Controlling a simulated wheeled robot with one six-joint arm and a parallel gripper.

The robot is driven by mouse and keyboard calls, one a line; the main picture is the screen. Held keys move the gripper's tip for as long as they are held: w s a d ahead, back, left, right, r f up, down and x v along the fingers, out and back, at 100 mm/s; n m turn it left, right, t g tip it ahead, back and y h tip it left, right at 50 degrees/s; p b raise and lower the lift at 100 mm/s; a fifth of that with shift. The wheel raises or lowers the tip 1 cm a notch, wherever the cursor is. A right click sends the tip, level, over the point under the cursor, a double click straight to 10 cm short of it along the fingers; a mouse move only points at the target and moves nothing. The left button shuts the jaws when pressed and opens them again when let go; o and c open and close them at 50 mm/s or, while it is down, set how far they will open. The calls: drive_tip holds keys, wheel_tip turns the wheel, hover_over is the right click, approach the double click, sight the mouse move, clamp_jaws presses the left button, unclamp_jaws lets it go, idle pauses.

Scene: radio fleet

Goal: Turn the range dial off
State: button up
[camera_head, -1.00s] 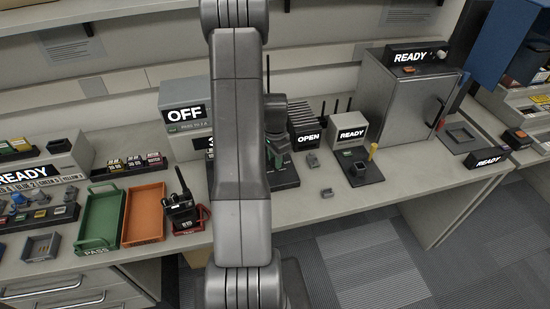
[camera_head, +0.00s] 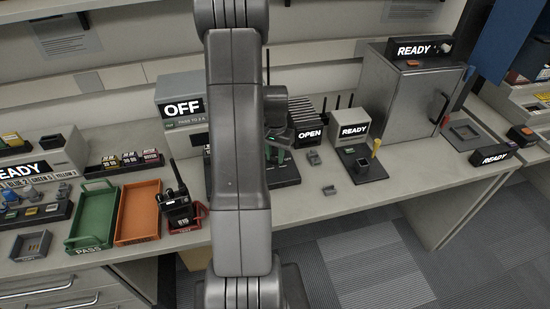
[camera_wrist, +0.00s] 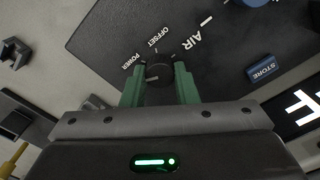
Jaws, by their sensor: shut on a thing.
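In the wrist view, a small round black dial (camera_wrist: 159,72) sits on a dark panel (camera_wrist: 120,35) printed with POWER, OFFSET and AIR. My gripper (camera_wrist: 160,85) has its two green fingers on either side of this dial, shut on it. A white mark shows on the dial, pointing to the left. Whether this is the range dial cannot be read from its labels. In the head view, my gripper (camera_head: 275,153) is low over a dark base behind my arm, and the dial is hidden. A grey box with an OFF display (camera_head: 183,108) stands at the back, partly behind my arm.
A blue STORE button (camera_wrist: 263,66) is on the panel's right. A radio (camera_head: 178,207) stands by an orange tray (camera_head: 138,212) and a green PASS tray (camera_head: 94,214). A READY unit (camera_head: 355,130) and a grey cabinet (camera_head: 410,95) are to the right. The counter's front middle is mostly clear.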

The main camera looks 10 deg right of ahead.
sight(275, 157)
drive_tip(key=n+b, duration=0.1)
drive_tip(key=n, duration=0.4)
drive_tip(key=shift+b, duration=0.3)
idle(0.4)
drive_tip(key=o, duration=1)
wheel_tip(275, 157, up, 14)
drive_tip(key=shift+f, duration=0.1)
